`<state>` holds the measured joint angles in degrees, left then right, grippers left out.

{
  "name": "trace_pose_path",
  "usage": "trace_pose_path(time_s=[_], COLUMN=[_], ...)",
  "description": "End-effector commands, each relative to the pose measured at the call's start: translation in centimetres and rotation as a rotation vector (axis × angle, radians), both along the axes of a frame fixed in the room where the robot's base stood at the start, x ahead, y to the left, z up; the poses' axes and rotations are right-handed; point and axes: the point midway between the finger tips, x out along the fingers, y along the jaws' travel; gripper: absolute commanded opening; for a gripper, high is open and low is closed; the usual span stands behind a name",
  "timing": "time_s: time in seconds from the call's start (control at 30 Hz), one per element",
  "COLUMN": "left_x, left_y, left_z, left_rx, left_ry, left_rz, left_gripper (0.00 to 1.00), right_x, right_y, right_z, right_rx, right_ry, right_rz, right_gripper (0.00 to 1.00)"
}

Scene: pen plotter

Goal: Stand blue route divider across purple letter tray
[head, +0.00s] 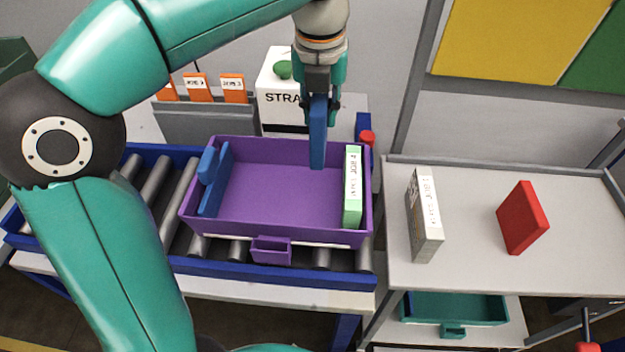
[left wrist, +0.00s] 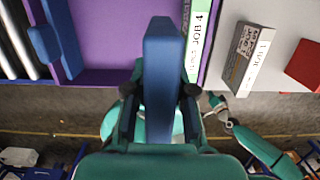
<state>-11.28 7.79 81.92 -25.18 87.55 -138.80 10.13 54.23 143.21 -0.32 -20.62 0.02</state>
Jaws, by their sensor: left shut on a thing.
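The purple letter tray (head: 275,231) sits on the roller conveyor. A blue block-like piece (head: 213,180) stands inside its left end, and a green-and-white "JOB 4" box (head: 353,188) stands at its right end. My left gripper (head: 320,98) is shut on the blue route divider (head: 318,140), which hangs upright above the tray's right half, towards the back wall. In the left wrist view the divider (left wrist: 163,75) fills the middle between the fingers, with the tray floor (left wrist: 110,45) behind it. Its lower end appears clear of the floor, though the gap is hard to judge.
A white-and-grey box (head: 424,215) and a red block (head: 522,217) stand on the side table (head: 465,270). Orange job cards (head: 198,88) and a white "STRA" box (head: 280,100) are behind the tray. A teal tray (head: 455,308) sits below the table.

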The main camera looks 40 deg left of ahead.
Motion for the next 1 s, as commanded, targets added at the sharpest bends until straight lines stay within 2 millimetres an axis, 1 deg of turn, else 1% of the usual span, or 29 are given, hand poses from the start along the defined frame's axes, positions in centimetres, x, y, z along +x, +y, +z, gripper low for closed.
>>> trace_pose_path(time_s=[0.03, 0.2, 0.3, 0.4, 0.5, 0.67, 0.9, 1.0], left_x=[-0.2, -0.3, -0.4, -0.4, -0.3, -0.3, -0.4, -0.4], left_y=[0.2, 0.4, 0.5, 0.5, 0.5, 0.5, 0.5, 0.6], left_z=[-1.8, -6.4, -8.9, -10.7, -11.8, -12.7, -16.0, -16.5], left_rx=[0.001, 0.000, -0.001, 0.000, 0.000, 0.000, 0.000, 0.000], left_ry=[0.004, 0.006, 0.005, 0.004, 0.001, 0.001, 0.004, 0.001], left_rz=[0.005, 0.011, 0.012, 0.013, 0.013, 0.014, 0.014, 0.015], left_gripper=[0.00, 0.00, 0.00, 0.00, 0.00, 0.00, 0.00, 0.00], right_x=[0.0, 0.0, 0.0, 0.0, 0.0, 0.0, 0.0, 0.0], right_y=[0.0, 0.0, 0.0, 0.0, 0.0, 0.0, 0.0, 0.0], right_z=[-0.7, -1.7, -2.1, -2.4, -2.5, -2.6, -3.2, -3.3], right_rx=[0.000, 0.000, 0.000, 0.000, 0.000, 0.000, 0.000, 0.000], right_ry=[0.000, 0.000, 0.000, 0.000, -0.001, -0.001, -0.001, -0.001], right_rz=[0.000, 0.000, 0.000, 0.000, 0.000, 0.000, 0.000, 0.000], right_gripper=[0.00, 0.00, 0.00, 0.00, 0.00, 0.00, 0.00, 0.00])
